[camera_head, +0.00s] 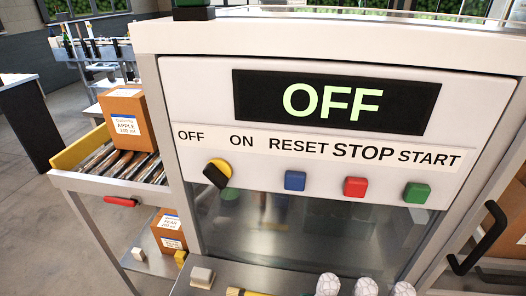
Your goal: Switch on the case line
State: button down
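The case line's control panel (220,95) fills the middle of the head view. Its black display (250,100) reads OFF in green letters. Below it is a label strip with OFF, ON, RESET, STOP and START. A black and yellow rotary switch (217,172) sits under the OFF and ON labels; its black handle slants toward the lower left. To its right are a blue button (295,181) under RESET, a red button (355,187) under STOP and a green button (417,193) under START. My gripper is not in view.
A roller conveyor (125,165) at left carries a cardboard box (127,118) marked APPLE and has a red handle (120,201). Another box (169,232) stands lower down. A black handle (480,240) juts out at right. White-capped items (328,284) stand at the bottom edge.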

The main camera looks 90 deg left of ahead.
aim_at(219, 171)
jog(key=u, duration=1.7)
